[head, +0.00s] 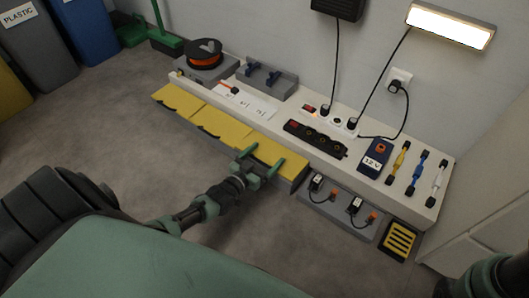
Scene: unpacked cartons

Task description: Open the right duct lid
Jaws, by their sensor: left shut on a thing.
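The duct runs along the front of the white bench and has yellow lids in a row. The right duct lid (279,150) is the one at the right end, and it looks closed or nearly so; I cannot tell exactly. My left gripper (259,161) is at this lid's front edge, its green fingers on either side, shut on the lid's front part. The gripper hides the grip point. The middle lid (224,122) and left lid (178,98) lie flat with dark handles at their front edges. My right arm shows at the lower right, but its gripper is out of view.
The white bench (440,192) carries a black power strip (315,139), a 12 V box (375,158), colored cables and an orange spool (204,53). A grey panel with plugs (338,211) hangs right of the duct. The floor in front is clear.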

